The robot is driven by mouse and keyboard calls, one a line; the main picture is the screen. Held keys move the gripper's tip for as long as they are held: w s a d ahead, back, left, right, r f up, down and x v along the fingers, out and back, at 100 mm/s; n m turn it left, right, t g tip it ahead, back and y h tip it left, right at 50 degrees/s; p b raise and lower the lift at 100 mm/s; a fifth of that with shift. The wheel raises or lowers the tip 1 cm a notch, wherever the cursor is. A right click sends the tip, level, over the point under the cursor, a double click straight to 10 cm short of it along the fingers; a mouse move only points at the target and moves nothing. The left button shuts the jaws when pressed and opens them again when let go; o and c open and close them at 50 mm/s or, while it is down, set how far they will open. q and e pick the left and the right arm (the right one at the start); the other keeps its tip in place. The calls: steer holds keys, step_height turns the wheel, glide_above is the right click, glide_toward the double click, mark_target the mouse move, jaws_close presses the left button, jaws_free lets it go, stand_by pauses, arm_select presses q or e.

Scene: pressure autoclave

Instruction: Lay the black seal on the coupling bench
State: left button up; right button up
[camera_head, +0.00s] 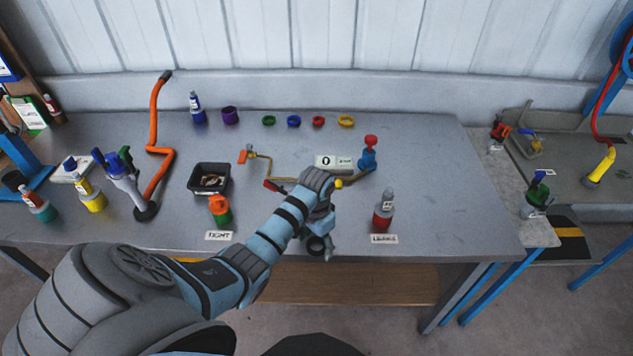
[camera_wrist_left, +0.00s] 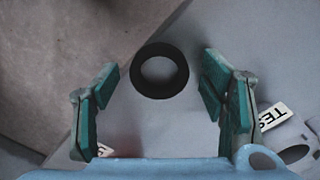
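The black seal (camera_wrist_left: 148,93) is a plain dark ring in the left wrist view, near the edge of the grey bench (camera_wrist_left: 125,125). It lies ahead of and between my left gripper's (camera_wrist_left: 160,85) two green-padded fingers, with a gap on each side. The fingers are apart and hold nothing. In the head view my left gripper (camera_head: 323,240) points down at the front edge of the bench (camera_head: 440,190), and the dark ring of the seal (camera_head: 314,244) shows beside it. Whether the seal rests fully on the bench top is hard to tell. My right gripper is not in view.
An orange-green bottle (camera_head: 220,210) stands left of my gripper and a red bottle (camera_head: 383,215) right. Behind are a black tray (camera_head: 194,179), a pipe with a blue-red fitting (camera_head: 369,158) and several coloured rings. The bench is clear towards its right end.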

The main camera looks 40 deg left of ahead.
arm_select(q)
steer(key=shift+d, duration=0.1)
steer(key=c, duration=0.8)
steer(key=shift+r, duration=0.1)
